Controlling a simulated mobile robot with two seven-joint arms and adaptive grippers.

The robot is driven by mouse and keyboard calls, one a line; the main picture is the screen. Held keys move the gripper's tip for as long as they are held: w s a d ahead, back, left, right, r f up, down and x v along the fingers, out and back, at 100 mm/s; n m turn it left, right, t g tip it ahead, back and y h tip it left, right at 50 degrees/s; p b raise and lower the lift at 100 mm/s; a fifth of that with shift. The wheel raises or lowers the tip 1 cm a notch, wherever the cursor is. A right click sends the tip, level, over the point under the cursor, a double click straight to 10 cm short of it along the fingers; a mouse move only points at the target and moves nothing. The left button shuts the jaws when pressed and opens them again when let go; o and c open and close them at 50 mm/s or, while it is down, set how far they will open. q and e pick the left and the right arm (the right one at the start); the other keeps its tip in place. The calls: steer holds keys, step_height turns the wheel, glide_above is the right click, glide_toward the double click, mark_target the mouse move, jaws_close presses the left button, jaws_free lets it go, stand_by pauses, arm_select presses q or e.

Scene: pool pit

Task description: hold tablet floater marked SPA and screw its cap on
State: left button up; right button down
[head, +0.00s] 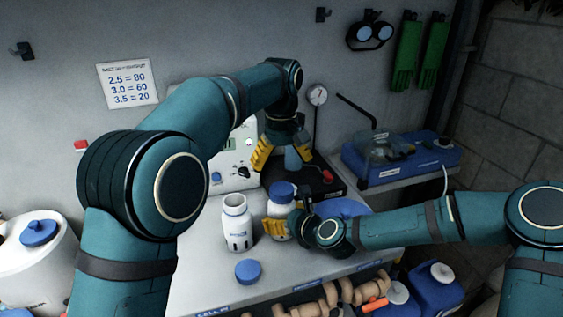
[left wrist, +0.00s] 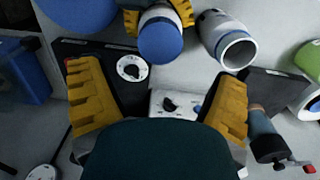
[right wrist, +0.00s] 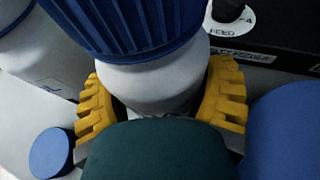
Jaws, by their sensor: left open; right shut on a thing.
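A white floater (head: 279,210) with a ribbed blue cap (head: 282,190) on top stands upright. My right gripper (head: 283,227) is shut around its white body, below the cap, in the right wrist view (right wrist: 150,90). Its marking is hidden, and I cannot tell how tightly the cap sits. A second white floater (head: 237,228) stands to its left, open-mouthed; its blue lettering is too small to read. A loose blue cap (head: 248,271) lies on the counter in front. My left gripper (head: 282,163) is open and empty, above and behind the held floater; the left wrist view shows its fingers apart.
A black device with a dial (left wrist: 131,68) and a white control box (head: 238,160) stand behind the floaters. A blue rounded object (head: 345,208) is close to the right gripper. A blue case (head: 395,160) sits at the back right. The counter's front left is mostly clear.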

mark_target(282, 188)
arm_select(q)
steer(key=shift+f, duration=4.05)
steer(key=c, duration=1.2)
steer(key=shift+m, duration=1.7)
steer(key=shift+c, duration=0.3)
steer(key=o, duration=1.3)
steer(key=shift+r, duration=0.1)
